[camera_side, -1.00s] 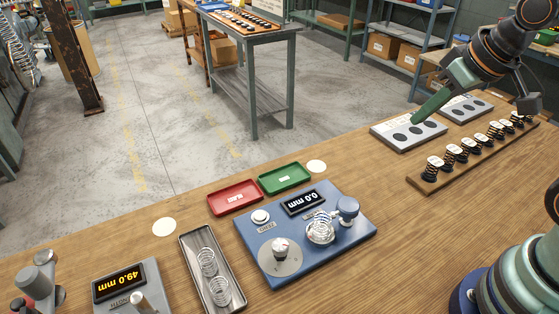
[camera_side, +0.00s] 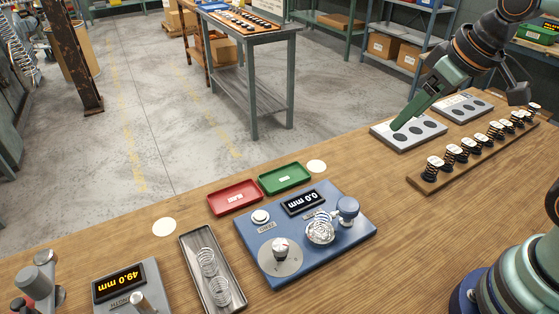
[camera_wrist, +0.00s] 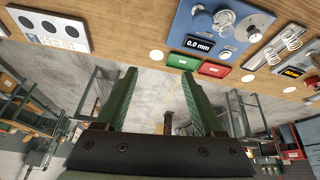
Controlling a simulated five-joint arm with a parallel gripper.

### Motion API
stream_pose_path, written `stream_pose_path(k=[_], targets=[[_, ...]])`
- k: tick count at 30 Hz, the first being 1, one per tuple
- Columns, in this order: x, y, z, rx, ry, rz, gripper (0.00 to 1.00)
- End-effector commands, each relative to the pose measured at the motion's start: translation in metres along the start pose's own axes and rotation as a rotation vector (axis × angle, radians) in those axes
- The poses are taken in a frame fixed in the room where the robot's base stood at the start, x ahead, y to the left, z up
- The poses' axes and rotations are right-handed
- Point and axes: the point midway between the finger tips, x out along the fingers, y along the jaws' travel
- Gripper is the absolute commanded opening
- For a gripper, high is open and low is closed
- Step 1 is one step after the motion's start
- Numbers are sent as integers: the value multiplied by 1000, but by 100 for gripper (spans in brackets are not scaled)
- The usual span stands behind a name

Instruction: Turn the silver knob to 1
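The silver knob (camera_side: 280,249) stands on a round grey dial plate (camera_side: 291,262) at the front left of the blue machine (camera_side: 340,250). The dial markings are too small to read. The machine's display (camera_side: 303,202) reads 0.0 mm. In the side view my gripper (camera_side: 397,126) is over the grey plate with dark circles, far to the right of the knob.
Red (camera_side: 235,197) and green (camera_side: 285,178) trays lie behind the machine. A metal tray (camera_side: 233,293) with springs is left of it. A wooden rack (camera_side: 457,175) of several black springs stands right. Bare table (camera_side: 400,230) lies between rack and machine.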

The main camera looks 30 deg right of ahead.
Motion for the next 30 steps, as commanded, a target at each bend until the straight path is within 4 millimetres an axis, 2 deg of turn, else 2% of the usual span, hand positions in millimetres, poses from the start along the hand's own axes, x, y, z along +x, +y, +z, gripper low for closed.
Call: stream_pose_path(k=[3, 9, 13, 18, 21, 24, 30], targets=[[10, -32, -17, -241, -68, -54, 69], [34, -97, -37, -696, -167, -158, 69], [52, -145, -40, -992, -221, -231, 69], [75, -202, -32, -1329, -276, -321, 69], [85, -225, -26, -1465, -296, -359, 69], [91, -238, -21, -1545, -306, -382, 69], [100, -244, -15, -1582, -313, -393, 69]])
